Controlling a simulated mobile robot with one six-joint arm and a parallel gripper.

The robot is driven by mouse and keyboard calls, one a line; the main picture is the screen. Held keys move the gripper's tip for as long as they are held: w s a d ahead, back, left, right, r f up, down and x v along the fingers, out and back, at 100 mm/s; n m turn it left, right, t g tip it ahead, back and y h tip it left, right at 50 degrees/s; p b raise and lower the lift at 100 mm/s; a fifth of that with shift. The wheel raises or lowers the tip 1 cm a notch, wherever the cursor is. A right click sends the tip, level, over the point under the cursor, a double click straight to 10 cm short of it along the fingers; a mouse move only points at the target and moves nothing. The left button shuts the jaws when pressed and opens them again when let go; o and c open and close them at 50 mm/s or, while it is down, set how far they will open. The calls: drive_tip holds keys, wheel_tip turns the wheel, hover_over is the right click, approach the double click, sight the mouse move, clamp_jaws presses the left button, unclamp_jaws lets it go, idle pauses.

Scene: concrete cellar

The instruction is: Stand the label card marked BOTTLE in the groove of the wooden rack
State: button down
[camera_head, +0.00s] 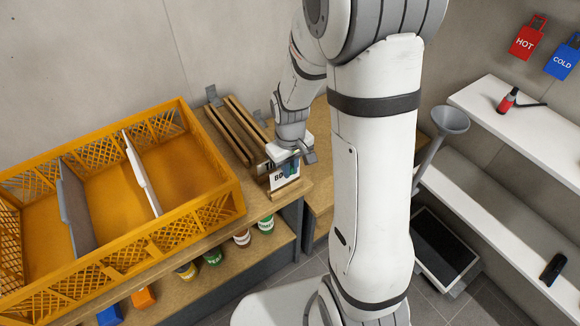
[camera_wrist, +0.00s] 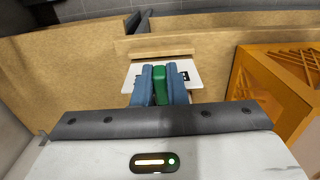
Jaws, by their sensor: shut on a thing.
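My gripper (camera_head: 291,166) is shut on the green grip (camera_wrist: 160,85) of a white label card (camera_head: 278,182). Its black letters begin "BO" in the head view; my fingers hide the rest. The card also shows in the wrist view (camera_wrist: 131,77), on both sides of my blue fingers. A small wooden rack (camera_head: 292,190) sits close by at the bench's front edge. In the wrist view, the rack (camera_wrist: 160,54) lies just beyond the card. I cannot tell whether the card's lower edge is in the groove or above it.
A yellow crate (camera_head: 222,204) with dividers stands left on the bench, close to the rack. Long wooden rails (camera_head: 228,136) lie behind. Several small jars (camera_head: 241,238) stand on the shelf below.

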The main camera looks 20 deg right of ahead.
drive_tip(key=shift+f+b, duration=1.55)
drive_tip(key=shift+f, duration=0.4)
idle(1.2)
drive_tip(key=c, duration=1.4)
unclamp_jaws()
drive_tip(key=shift+r, duration=0.1)
drive_tip(key=shift+r, duration=3.85)
drive_tip(key=shift+r+p, duration=0.15)
drive_tip(key=shift+p, duration=0.15)
drive_tip(key=s+r+m+t, duration=0.1)
drive_tip(key=s+r, duration=0.3)
drive_tip(key=s+r+m+p, duration=0.1)
drive_tip(key=s+r, duration=0.3)
drive_tip(key=s, duration=0.1)
drive_tip(key=s+r+m+t+p, duration=0.1)
drive_tip(key=s+r, duration=0.3)
drive_tip(key=shift+s+d+r+m+t, duration=0.25)
drive_tip(key=shift+s+d+m+t, duration=0.05)
drive_tip(key=shift+s+m, duration=0.1)
